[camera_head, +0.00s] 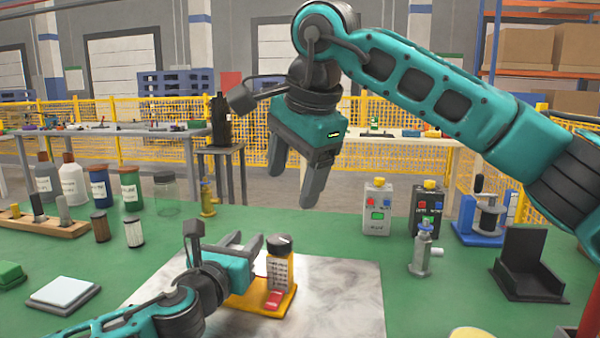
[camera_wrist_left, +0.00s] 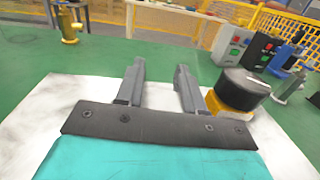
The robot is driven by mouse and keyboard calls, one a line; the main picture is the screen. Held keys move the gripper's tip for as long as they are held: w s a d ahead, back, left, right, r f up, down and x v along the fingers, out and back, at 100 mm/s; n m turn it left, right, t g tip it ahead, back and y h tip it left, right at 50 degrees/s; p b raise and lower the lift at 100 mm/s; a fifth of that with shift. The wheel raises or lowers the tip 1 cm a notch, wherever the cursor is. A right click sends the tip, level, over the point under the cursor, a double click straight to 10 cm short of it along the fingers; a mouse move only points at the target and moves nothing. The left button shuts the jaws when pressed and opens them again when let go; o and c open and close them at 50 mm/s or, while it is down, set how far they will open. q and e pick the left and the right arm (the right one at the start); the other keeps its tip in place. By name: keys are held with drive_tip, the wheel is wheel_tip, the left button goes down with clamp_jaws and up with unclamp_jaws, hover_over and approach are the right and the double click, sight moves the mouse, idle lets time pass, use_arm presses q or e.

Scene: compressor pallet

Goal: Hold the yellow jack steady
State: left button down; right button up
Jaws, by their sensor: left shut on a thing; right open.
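The yellow jack (camera_head: 260,303), with a black knob, a pale printed label and a red part, stands upright on the marbled plate (camera_head: 345,285). My left gripper (camera_head: 244,243) is low over the plate, beside the knob and above the yellow base, shut on the jack. The contact is hidden. In the left wrist view my left fingers (camera_wrist_left: 160,82) stand apart, and the jack (camera_wrist_left: 222,107) shows beside the right finger. My right gripper (camera_head: 294,187) is open and empty, pointing down above and behind the jack.
A brass post (camera_head: 208,200) stands behind my left gripper. Jars and bottles (camera_head: 128,190) stand at the left. Control boxes (camera_head: 377,208), a silver post with a handle (camera_head: 422,252) and a black holder (camera_head: 525,265) stand at the right. Green table shows between them.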

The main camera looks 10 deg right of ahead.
sight(280, 238)
drive_tip(key=m, duration=1.2)
drive_tip(key=d+m, duration=0.1)
drive_tip(key=m, duration=0.5)
drive_tip(key=shift+y, duration=0.3)
drive_tip(key=w+f, duration=0.1)
drive_tip(key=f, duration=0.2)
drive_tip(key=w+a+f+n, duration=0.1)
drive_tip(key=w+f, duration=0.1)
drive_tip(key=f, duration=0.2)
drive_tip(key=w+a+f+n, duration=0.1)
drive_tip(key=f, duration=0.3)
drive_tip(key=shift+w+a+f+g+y, duration=0.15)
drive_tip(key=shift+w+a+g+y, duration=0.1)
drive_tip(key=shift+g+y, duration=0.15)
drive_tip(key=shift+c, duration=0.4)
